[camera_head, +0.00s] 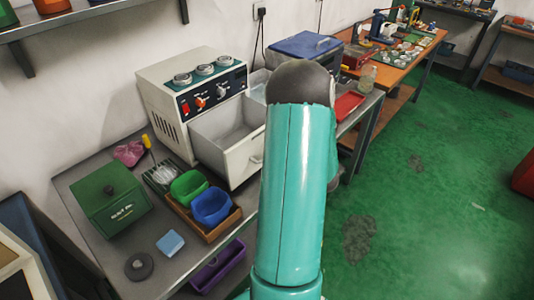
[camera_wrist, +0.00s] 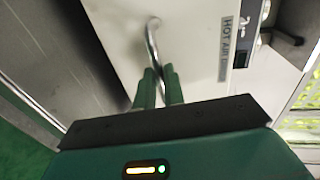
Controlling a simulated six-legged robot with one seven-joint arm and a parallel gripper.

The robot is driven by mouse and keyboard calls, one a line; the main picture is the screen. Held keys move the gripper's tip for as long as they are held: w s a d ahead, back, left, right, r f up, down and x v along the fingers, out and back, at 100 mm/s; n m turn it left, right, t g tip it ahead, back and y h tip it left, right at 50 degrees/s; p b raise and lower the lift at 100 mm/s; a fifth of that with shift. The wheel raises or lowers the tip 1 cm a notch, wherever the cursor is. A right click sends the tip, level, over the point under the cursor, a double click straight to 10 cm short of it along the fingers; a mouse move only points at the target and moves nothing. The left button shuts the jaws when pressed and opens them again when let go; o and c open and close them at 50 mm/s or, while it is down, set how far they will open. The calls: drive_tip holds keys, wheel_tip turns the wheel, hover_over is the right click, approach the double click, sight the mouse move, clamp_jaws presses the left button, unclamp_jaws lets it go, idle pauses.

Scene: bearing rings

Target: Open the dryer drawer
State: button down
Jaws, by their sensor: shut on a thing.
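The dryer (camera_head: 196,92) is a white box with knobs and a red switch, standing on the grey bench against the wall. Its drawer (camera_head: 238,152) is pulled out toward the front, and its grey inside shows from above. In the wrist view the white drawer front (camera_wrist: 195,45) carries a "HOT AIR" label and a curved metal handle (camera_wrist: 152,38). My gripper (camera_wrist: 160,80) has its green fingers shut on this handle. In the head view my teal arm hides the gripper and the drawer's right side.
A wooden tray (camera_head: 218,234) with a green bin (camera_head: 189,187) and a blue bin (camera_head: 211,207) stands close in front of the drawer. A green box (camera_head: 110,199) is at left. Open green floor (camera_head: 430,220) lies right.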

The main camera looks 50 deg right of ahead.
drive_tip(key=c, duration=1.5)
unclamp_jaws()
drive_tip(key=v, duration=1.3)
drive_tip(key=shift+s, duration=0.35)
drive_tip(key=shift+a+r, duration=0.1)
drive_tip(key=shift+r, duration=0.1)
